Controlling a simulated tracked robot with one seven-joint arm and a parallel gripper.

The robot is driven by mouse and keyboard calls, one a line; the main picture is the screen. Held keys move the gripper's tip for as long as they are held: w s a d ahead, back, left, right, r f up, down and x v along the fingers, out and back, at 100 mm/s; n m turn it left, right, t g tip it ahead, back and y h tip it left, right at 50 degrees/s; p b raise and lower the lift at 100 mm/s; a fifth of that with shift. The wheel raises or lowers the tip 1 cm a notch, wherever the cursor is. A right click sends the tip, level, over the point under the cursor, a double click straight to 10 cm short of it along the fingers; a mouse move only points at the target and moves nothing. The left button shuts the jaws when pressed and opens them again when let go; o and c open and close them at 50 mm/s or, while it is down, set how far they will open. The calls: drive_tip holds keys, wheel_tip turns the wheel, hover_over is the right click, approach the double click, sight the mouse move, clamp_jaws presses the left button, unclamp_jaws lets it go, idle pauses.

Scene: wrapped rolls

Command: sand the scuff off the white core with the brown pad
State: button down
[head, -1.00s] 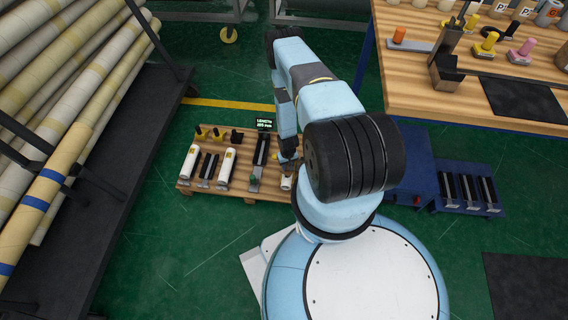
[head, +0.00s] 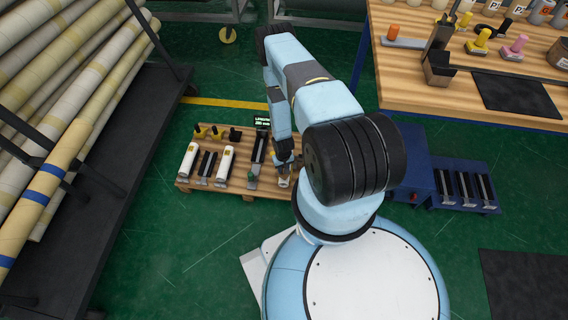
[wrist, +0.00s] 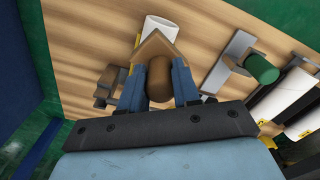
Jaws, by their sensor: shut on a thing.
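My gripper (wrist: 159,78) is shut on the brown pad (wrist: 155,47), with its blue fingers on either side of the pad's rounded brown handle. A white core (wrist: 164,27) lies on the wooden pallet just beyond the pad in the wrist view. The pad overlaps the core's near part, and I cannot tell whether they touch. The scuff does not show; it may be hidden by the pad. In the head view my gripper (head: 285,172) is small, low over the pallet's right end, and mostly hidden by my arm.
The low wooden pallet (head: 240,187) also holds other white rolls (head: 189,160), dark holders and a green-knobbed fixture (wrist: 262,68). A rack of long rolls (head: 60,130) stands left, a workbench (head: 410,88) at the back right. Green floor in front is clear.

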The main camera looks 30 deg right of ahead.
drive_tip(key=shift+d+r, duration=0.15)
drive_tip(key=shift+r, duration=2.6)
